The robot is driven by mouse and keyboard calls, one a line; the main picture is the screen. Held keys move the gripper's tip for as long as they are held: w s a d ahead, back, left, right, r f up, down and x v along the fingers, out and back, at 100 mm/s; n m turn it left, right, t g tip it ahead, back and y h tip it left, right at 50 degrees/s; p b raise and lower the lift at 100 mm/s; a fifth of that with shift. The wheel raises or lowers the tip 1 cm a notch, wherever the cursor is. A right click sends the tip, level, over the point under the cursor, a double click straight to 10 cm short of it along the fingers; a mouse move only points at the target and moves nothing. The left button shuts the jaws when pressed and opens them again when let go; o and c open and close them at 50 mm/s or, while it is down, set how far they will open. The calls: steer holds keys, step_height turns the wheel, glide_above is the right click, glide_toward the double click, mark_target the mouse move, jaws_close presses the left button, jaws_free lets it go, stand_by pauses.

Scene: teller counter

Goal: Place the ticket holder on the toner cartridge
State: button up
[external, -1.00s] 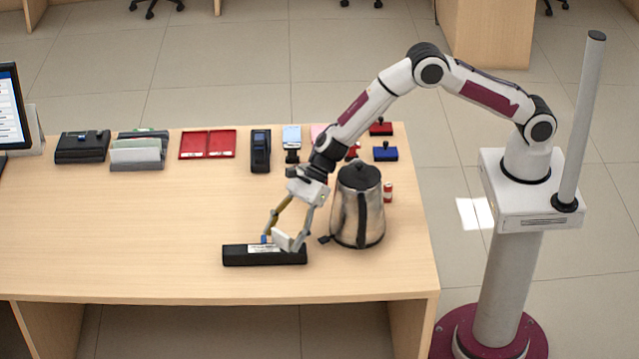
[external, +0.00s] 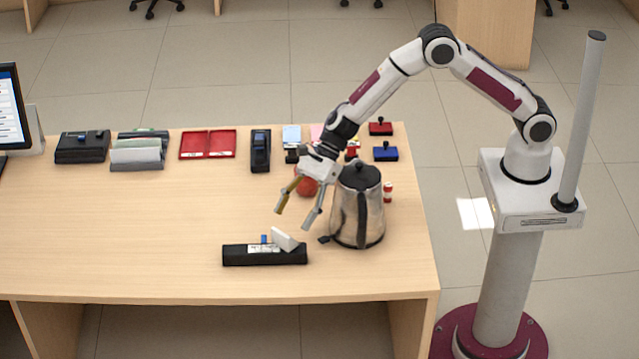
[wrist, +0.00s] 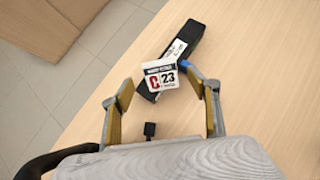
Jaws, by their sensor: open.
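The toner cartridge (external: 240,256) is a long black bar with a white label, lying near the front of the counter; it also shows in the wrist view (wrist: 186,38). The ticket holder (external: 285,239) is a small white piece resting tilted on top of the cartridge, towards its right part. In the wrist view the ticket holder (wrist: 161,76) shows a printed face reading "C 23". My gripper (external: 292,219) is open and empty above and behind the ticket holder, apart from it. In the wrist view its fingers (wrist: 162,96) stand wide on either side.
A steel kettle (external: 357,208) stands close to the right of my gripper. A red round object (external: 307,186) is behind my gripper. Stamps (external: 385,153), a black device (external: 260,150) and a red case (external: 207,144) line the back. The counter's left middle is clear.

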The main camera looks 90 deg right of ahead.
steer(key=shift+v, duration=2.9)
